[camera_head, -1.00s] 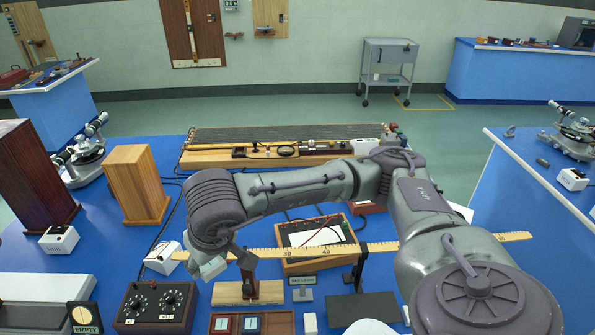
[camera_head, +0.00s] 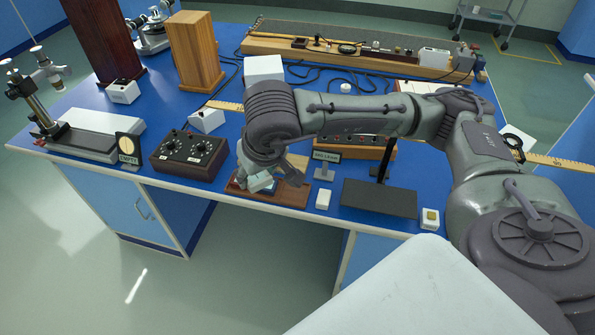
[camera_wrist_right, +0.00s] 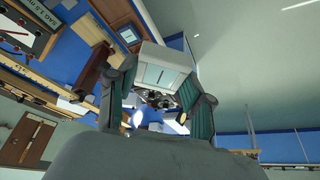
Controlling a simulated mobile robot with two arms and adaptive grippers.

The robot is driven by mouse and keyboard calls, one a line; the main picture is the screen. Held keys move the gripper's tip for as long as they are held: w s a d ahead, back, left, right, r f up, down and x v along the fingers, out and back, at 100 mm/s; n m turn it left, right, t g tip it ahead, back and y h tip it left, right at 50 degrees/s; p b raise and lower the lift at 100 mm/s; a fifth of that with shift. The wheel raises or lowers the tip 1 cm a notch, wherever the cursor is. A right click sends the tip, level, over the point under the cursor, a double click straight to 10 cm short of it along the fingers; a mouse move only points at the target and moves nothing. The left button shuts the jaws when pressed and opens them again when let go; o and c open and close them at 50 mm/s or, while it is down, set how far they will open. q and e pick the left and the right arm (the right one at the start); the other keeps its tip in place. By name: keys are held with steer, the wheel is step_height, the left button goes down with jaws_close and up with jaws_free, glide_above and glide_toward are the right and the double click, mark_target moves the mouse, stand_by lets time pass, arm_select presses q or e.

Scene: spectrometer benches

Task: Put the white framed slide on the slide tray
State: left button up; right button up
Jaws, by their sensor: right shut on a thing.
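The right gripper (camera_head: 268,184) is shut on the white framed slide, which shows between the fingers in the right wrist view (camera_wrist_right: 166,72) as a white frame around pale blue-green glass. In the head view the slide (camera_head: 260,183) is partly hidden by the gripper. The brown wooden slide tray (camera_head: 293,202) lies near the bench's front edge, directly below and beside the gripper. The gripper and wrist cover much of it. I cannot tell whether the slide touches the tray. The left gripper is not in view.
A black dial box (camera_head: 190,155) stands left of the tray. A small sign (camera_head: 326,160), a white block (camera_head: 323,198) and a dark flat plate (camera_head: 378,198) stand to its right. A long wooden scale (camera_head: 226,105) runs behind the gripper.

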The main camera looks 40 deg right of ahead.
steer(key=w+d+f+m+b, duration=0.2)
steer(key=w+d+f+b, duration=0.15)
steer(key=f, duration=0.35)
steer(key=m+h+b, duration=0.2)
steer(key=m+b, duration=0.1)
glide_above(294, 190)
steer(key=s, duration=0.2)
step_height(294, 190, down, 5)
arm_select(q)
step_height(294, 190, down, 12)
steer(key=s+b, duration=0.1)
steer(key=b, duration=0.2)
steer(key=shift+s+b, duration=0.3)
steer(key=shift+b, duration=0.05)
arm_select(e)
steer(key=shift+g, duration=0.3)
steer(key=shift+w+a+f, duration=0.15)
steer(key=shift+f, duration=1.45)
steer(key=shift+w+a+f, duration=0.1)
steer(key=shift+a+f, duration=0.05)
steer(key=shift+f, duration=1.45)
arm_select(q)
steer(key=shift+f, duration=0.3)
arm_select(e)
steer(key=shift+f, duration=0.3)
steer(key=o, duration=1.3)
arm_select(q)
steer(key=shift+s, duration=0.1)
